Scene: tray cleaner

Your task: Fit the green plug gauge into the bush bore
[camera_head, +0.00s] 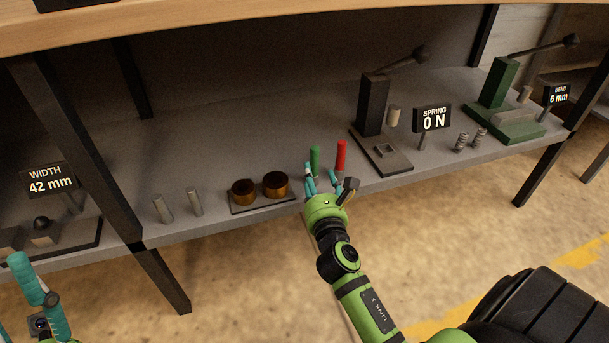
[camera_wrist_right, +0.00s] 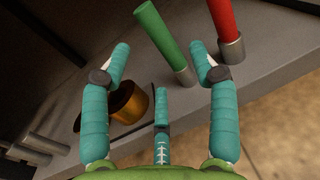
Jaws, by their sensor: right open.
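The green plug gauge (camera_head: 315,160) stands upright on the shelf, left of a similar red gauge (camera_head: 341,155). In the right wrist view the green gauge (camera_wrist_right: 160,35) has its green handle up and its metal end low. My right gripper (camera_head: 323,178) is open and empty in front of it; in the wrist view the gauge shows between the spread teal fingers (camera_wrist_right: 160,60). Two brown-gold bushes with dark bores, a left one (camera_head: 243,194) and a right one (camera_head: 275,186), sit on a dark plate left of my right gripper. My left gripper (camera_head: 38,295) is partly cut off at lower left.
Two metal pins (camera_head: 162,209) stand left of the bushes. A black press (camera_head: 371,108) and the "SPRING 0 N" display (camera_head: 432,119) stand to the right, with a green press (camera_head: 497,90) beyond. The shelf (camera_head: 220,140) behind the bushes is clear. An upper shelf edge (camera_head: 250,15) overhangs.

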